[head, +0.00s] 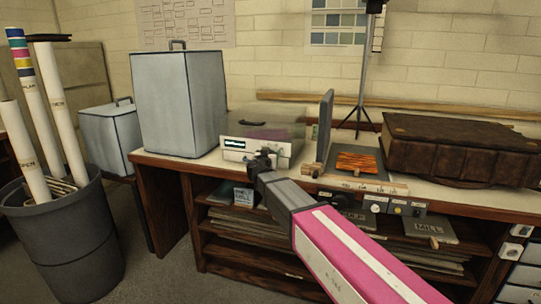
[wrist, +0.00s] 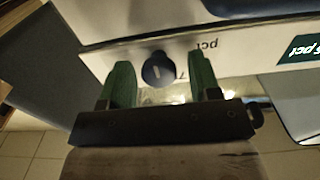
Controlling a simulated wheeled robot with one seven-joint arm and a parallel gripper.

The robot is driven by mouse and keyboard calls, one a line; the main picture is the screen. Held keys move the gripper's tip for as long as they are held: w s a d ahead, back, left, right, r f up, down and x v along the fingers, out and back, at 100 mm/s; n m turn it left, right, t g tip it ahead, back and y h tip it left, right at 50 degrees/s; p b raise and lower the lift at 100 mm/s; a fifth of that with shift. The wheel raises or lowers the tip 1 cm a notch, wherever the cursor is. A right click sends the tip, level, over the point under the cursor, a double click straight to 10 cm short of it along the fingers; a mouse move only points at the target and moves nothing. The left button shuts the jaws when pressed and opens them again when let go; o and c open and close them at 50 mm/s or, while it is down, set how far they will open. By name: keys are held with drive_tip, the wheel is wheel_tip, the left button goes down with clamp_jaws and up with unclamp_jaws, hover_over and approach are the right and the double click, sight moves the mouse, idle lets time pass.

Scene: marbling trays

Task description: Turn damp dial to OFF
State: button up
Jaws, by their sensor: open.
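A dark round dial (wrist: 158,69) with a pale pointer line sits on the white front panel of a device in the wrist view. Upside-down print, partly reading "pct", is beside it. In the head view the white device (head: 235,154) with a dark display and clear lid stands on the bench; its dial is not clear there, with my gripper in front. My gripper (head: 263,158) is open at the device's front. In the wrist view its two green fingers (wrist: 160,84) stand on either side of the dial, with visible gaps. I cannot tell how deep they reach.
A grey covered box (head: 178,100) stands left of the device. An upright dark panel (head: 325,125), an orange-patterned tray (head: 357,160) and a brown case (head: 460,148) are to the right. Shelves with boards (head: 250,225) lie below the bench. A bin (head: 75,235) of rolls stands left.

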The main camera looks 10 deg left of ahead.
drive_tip(key=c, duration=0.9)
